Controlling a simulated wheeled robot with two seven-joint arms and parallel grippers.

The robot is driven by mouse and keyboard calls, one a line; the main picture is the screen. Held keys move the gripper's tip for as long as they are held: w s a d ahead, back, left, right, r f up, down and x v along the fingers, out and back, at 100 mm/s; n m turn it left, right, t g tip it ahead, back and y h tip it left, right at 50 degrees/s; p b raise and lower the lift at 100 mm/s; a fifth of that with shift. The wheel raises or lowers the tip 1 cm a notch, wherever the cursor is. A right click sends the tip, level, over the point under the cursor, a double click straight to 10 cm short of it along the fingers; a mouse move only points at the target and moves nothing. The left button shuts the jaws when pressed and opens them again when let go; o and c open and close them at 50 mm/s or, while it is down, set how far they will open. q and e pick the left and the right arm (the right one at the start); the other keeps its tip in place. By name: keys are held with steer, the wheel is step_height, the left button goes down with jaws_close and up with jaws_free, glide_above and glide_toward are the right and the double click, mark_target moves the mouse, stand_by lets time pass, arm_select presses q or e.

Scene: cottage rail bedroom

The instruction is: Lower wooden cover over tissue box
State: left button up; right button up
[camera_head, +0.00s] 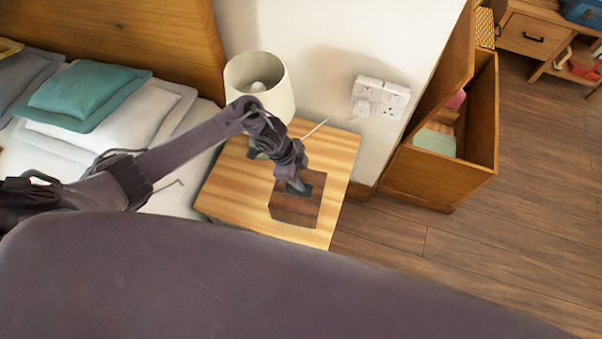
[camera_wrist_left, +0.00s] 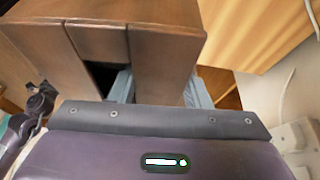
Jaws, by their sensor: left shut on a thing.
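The dark brown wooden cover (camera_head: 293,211) is at the front right of the striped bedside table (camera_head: 235,190), upright and roughly level. My left gripper (camera_head: 298,188) comes down onto its top and is shut on it. In the left wrist view, the two grey fingers (camera_wrist_left: 160,95) straddle one wall of the cover (camera_wrist_left: 165,50), with a dark opening beside it. I see no tissue box; if it is under the cover, it is hidden. I cannot tell whether the cover touches the table. My right gripper is not in view.
A cream lamp (camera_head: 262,88) stands behind my left forearm on the table. White wall sockets (camera_head: 380,98) are behind to the right. An open wooden chest (camera_head: 440,178) stands on the floor at right. The bed with pillows (camera_head: 85,95) is at left.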

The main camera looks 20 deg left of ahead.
arm_select(q)
steer(key=shift+f+b, duration=1.05)
steer(key=shift+f, duration=0.3)
stand_by(0.3)
steer(key=o, duration=1.2)
steer(key=shift+s+f, duration=0.1)
steer(key=v, duration=0.8)
steer(key=shift+d, duration=0.1)
